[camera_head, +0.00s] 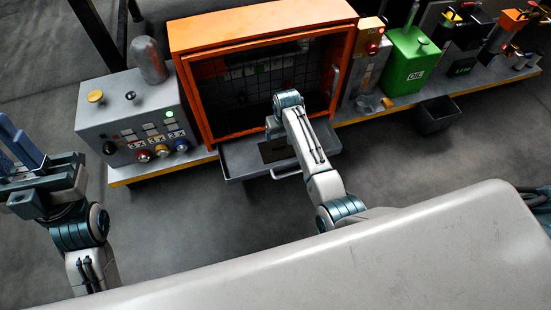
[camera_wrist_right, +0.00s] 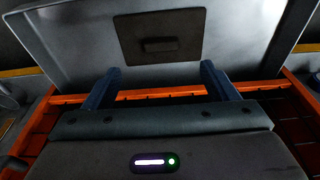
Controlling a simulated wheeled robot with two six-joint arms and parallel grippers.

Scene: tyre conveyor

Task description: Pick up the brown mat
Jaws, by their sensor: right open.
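The brown mat (camera_wrist_right: 160,38) is a dark brown rectangle with a small raised block (camera_wrist_right: 161,45) in its middle, lying on a grey tray (camera_wrist_right: 75,50) in the right wrist view. In the head view the mat (camera_head: 275,150) shows as a dark patch on the pulled-out tray (camera_head: 240,160), partly hidden by my right arm. My right gripper (camera_wrist_right: 160,67) is open and empty, its two blue fingers apart and pointing toward the mat's near edge. In the head view its fingers are hidden behind my arm. My left gripper (camera_head: 22,148) is at the far left, away from the mat and partly cut off.
An orange-framed cabinet (camera_head: 190,108) stands behind the tray, its frame also close below my right fingers in the wrist view. A grey control box (camera_head: 130,120) with knobs is at left. A green canister (camera_head: 408,62) and a dark bin (camera_head: 437,115) are at right. The floor in front is clear.

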